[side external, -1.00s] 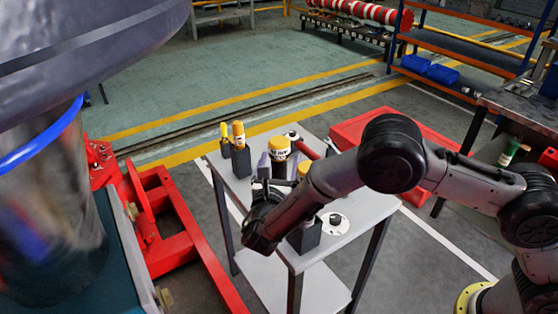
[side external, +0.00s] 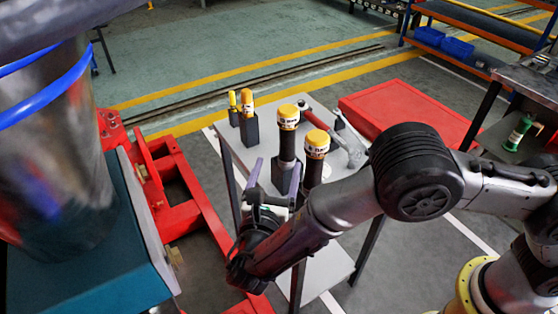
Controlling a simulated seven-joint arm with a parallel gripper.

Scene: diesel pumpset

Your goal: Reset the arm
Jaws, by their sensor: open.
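My gripper (side external: 275,167) is open, at the front left of the small grey table (side external: 238,155). Its two purple-grey fingers point up in the picture, apart. A black tool with a yellow cap (side external: 288,125) stands upright in a dark block (side external: 286,175). The block shows between the fingers, but I see no contact; depth is hard to judge. A second yellow-capped black tool (side external: 316,150) stands to its right, its lower part hidden by my arm. Nothing visible is held.
Two yellow-topped tools (side external: 247,100) stand in dark holders at the table's back left. A red-and-grey tool (side external: 345,140) lies at the right. A red frame (side external: 190,235) and a large cylinder (side external: 55,150) stand left. A red box (side external: 400,110) is behind the table.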

